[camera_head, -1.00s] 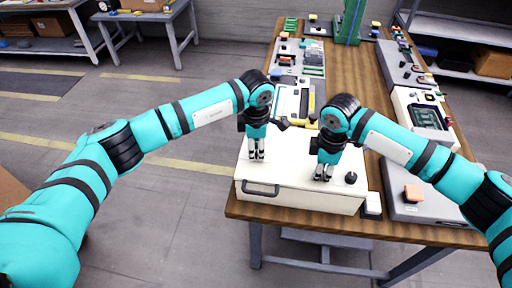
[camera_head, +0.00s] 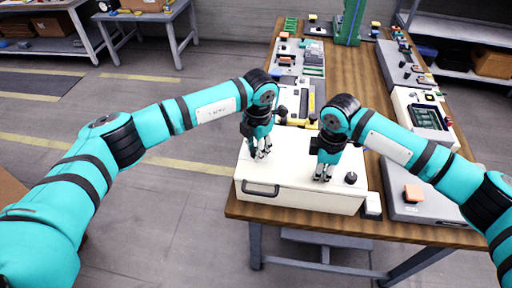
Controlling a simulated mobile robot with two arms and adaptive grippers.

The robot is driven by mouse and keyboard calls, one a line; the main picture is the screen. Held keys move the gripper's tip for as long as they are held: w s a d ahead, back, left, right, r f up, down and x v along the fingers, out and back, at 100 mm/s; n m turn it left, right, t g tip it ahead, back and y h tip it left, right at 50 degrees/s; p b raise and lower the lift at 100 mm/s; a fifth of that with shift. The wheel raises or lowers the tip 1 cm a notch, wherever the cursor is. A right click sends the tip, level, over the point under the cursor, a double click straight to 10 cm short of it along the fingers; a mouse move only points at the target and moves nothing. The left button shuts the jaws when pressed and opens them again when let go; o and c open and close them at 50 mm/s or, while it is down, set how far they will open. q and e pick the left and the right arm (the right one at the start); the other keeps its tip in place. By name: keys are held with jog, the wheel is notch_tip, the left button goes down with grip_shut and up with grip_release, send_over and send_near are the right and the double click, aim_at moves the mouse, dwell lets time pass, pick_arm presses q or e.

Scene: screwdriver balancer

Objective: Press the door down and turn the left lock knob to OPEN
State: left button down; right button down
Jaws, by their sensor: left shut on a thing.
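The door is the white lid (camera_head: 290,180) of a low white box with a dark front handle (camera_head: 261,189); it looks flat. My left gripper (camera_head: 260,155) points down at the lid's left part and is shut on the left lock knob, which its fingers hide. The knob's markings cannot be read. My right gripper (camera_head: 323,178) points down with its fingertips at the lid surface, right of the middle. It seems to touch the lid; its finger gap is too small to judge. A black right knob (camera_head: 351,178) stands free near the lid's right edge.
The box stands at the near end of a wooden table (camera_head: 350,80). A screen device (camera_head: 430,117) is behind that, and several tools and parts lie farther back. The floor at left is clear.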

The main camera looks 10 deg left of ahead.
pick_arm(q)
jog(key=n, duration=0.5)
jog(key=shift+n, duration=0.3)
pick_arm(e)
jog(key=shift+f, duration=0.15)
pick_arm(q)
jog(key=shift+f+n+g, duration=0.1)
jog(key=shift+n+g, duration=0.2)
jog(key=shift+n, duration=1.8)
jog(key=c, duration=1)
grip_release()
pick_arm(e)
jog(key=shift+s, duration=0.1)
pick_arm(q)
jog(key=r, duration=1.2)
jog(key=shift+d+r, duration=0.1)
jog(key=shift+d, duration=0.15)
